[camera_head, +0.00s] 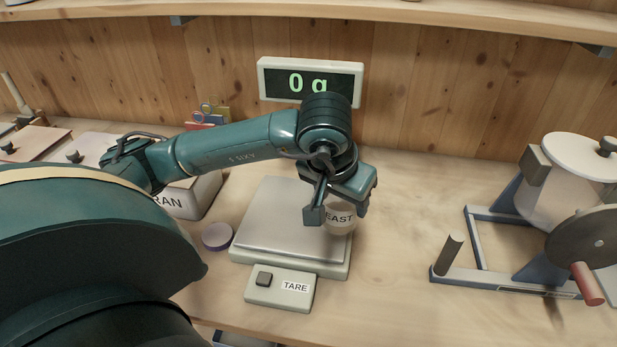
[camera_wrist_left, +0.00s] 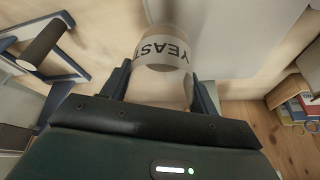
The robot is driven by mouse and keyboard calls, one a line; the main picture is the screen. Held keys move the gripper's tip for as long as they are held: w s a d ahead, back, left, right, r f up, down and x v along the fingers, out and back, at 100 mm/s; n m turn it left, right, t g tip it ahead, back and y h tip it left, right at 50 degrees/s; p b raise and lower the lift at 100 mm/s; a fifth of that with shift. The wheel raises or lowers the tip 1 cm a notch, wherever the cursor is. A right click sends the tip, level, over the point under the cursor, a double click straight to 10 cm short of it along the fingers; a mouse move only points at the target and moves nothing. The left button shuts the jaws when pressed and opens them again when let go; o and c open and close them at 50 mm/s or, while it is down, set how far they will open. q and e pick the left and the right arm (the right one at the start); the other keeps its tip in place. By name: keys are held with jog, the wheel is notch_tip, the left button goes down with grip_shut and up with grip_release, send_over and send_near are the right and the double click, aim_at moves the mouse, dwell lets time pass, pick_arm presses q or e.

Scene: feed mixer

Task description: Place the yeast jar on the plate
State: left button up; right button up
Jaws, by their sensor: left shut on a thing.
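The yeast jar (camera_head: 340,219) is a pale jar with a white label lettered YEAST. My left gripper (camera_head: 338,208) is shut on it from above, one finger on each side. In the head view the jar overlaps the right edge of the scale's grey plate (camera_head: 272,222); I cannot tell the gap below it. The scale display (camera_head: 311,82) reads 0 g. In the left wrist view the jar (camera_wrist_left: 166,48) sits between the fingers (camera_wrist_left: 160,85), with the plate (camera_wrist_left: 235,25) beside it. My right gripper is not in view.
The TARE button (camera_head: 264,279) is at the scale's front. A purple-sided round lid (camera_head: 217,236) lies left of the scale. A bran box (camera_head: 190,195) stands behind it, partly hidden by my arm. A mixer with a crank (camera_head: 588,284) stands at the right. Bare table lies between scale and mixer.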

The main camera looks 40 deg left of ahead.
pick_arm(q)
jog(key=a+r+n+b, duration=0.2)
jog(key=a+r+b, duration=0.25)
jog(key=a, duration=0.55)
notch_tip(320, 180, down, 8)
jog(key=shift+w+b, duration=0.1)
jog(key=shift+b, duration=0.5)
jog(key=shift+f+y, duration=0.25)
jog(key=shift+y, duration=0.05)
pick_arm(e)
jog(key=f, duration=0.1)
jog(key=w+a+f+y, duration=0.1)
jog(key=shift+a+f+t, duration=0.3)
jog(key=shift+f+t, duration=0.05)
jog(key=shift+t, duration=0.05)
pick_arm(q)
jog(key=shift+f, duration=0.15)
jog(key=o, duration=1)
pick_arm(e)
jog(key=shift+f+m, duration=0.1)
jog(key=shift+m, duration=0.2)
